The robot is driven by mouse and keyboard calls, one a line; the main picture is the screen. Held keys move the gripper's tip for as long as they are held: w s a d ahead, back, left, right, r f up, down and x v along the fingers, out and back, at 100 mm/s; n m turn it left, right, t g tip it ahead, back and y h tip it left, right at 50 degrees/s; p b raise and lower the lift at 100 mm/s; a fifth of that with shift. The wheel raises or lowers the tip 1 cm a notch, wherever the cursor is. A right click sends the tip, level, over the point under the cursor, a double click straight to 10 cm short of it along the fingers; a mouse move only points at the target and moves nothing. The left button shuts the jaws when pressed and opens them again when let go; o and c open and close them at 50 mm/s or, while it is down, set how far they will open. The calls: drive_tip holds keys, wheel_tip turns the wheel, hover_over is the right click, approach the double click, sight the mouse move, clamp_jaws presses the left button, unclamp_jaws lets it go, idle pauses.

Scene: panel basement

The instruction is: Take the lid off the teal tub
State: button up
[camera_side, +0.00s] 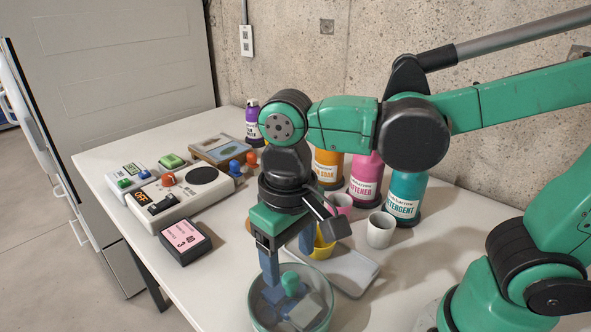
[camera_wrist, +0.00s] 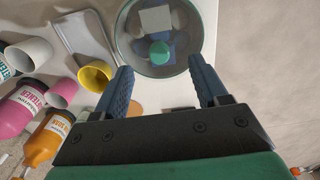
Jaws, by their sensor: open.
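The teal tub (camera_side: 258,318) stands near the front edge of the table in the side view, partly cut off by the bottom of the picture. Its lid (camera_side: 313,284) looks see-through with a teal rim, and a teal knob (camera_side: 290,282) stands at its middle. The lid (camera_wrist: 190,22) and knob (camera_wrist: 160,52) also show in the wrist view. Pale and blue shapes show through the lid. My gripper (camera_side: 290,262) points down over the tub, its blue fingers apart. In the wrist view my gripper (camera_wrist: 160,78) is open and empty, with the knob ahead between the fingertips.
Behind the tub are a grey tray (camera_side: 350,272), a yellow cup (camera_side: 322,248), a white cup (camera_side: 380,230) and a pink cup (camera_side: 342,204). Several bottles stand along the wall, including a teal detergent bottle (camera_side: 405,195). A control panel (camera_side: 180,192) and black box (camera_side: 184,240) lie left.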

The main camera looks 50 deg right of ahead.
sight(291, 278)
drive_tip(key=shift+f, duration=2.55)
clamp_jaws()
